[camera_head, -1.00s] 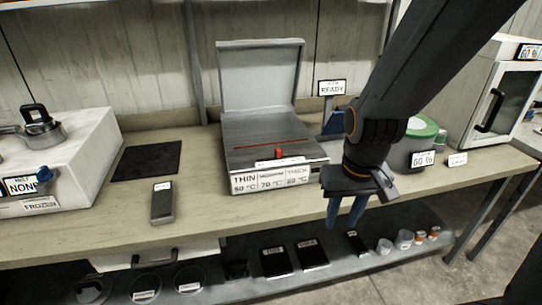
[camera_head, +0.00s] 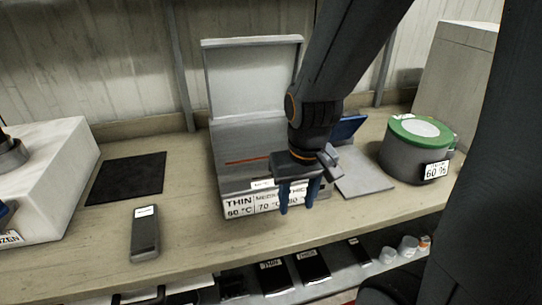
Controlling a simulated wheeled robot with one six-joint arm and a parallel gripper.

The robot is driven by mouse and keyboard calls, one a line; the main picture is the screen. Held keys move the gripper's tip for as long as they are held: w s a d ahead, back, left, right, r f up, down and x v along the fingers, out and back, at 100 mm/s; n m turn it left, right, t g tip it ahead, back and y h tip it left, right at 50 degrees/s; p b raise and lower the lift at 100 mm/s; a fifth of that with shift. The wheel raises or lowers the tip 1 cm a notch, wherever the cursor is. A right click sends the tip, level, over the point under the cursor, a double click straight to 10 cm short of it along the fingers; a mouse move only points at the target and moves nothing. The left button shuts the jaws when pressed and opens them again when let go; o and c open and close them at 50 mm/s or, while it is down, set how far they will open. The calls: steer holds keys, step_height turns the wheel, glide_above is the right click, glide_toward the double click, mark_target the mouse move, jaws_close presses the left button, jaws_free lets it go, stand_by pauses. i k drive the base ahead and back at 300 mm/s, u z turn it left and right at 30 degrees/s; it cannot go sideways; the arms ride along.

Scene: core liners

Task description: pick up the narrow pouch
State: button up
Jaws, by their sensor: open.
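My gripper (camera_head: 297,207) has two blue fingers, apart and pointing down, with nothing seen between them. It is in front of the heat sealer (camera_head: 232,182) with the raised lid and covers part of its labels. Several dark flat labelled pieces lie on the lower shelf. The narrowest, perhaps the narrow pouch (camera_head: 361,254), lies right of two wider dark pieces (camera_head: 274,277) (camera_head: 312,267); its label is too small to read. It is below and to the right of my gripper, apart from it.
A grey slim block (camera_head: 145,236) lies on the bench (camera_head: 190,222) near a black mat (camera_head: 128,180). A round drum with a green lid (camera_head: 411,160) stands right, past a grey plate (camera_head: 362,173). Small jars (camera_head: 408,246) stand on the shelf. The bench's front edge overhangs the shelf.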

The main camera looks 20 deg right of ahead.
mark_target(145, 246)
steer(key=i, duration=0.45)
steer(key=z, duration=0.05)
steer(key=k, duration=1)
steer(key=u, duration=1.05)
steer(key=i, duration=0.5)
steer(key=k, duration=0.5)
steer(key=u, duration=0.85)
steer(key=i, duration=0.85)
steer(key=z, duration=0.55)
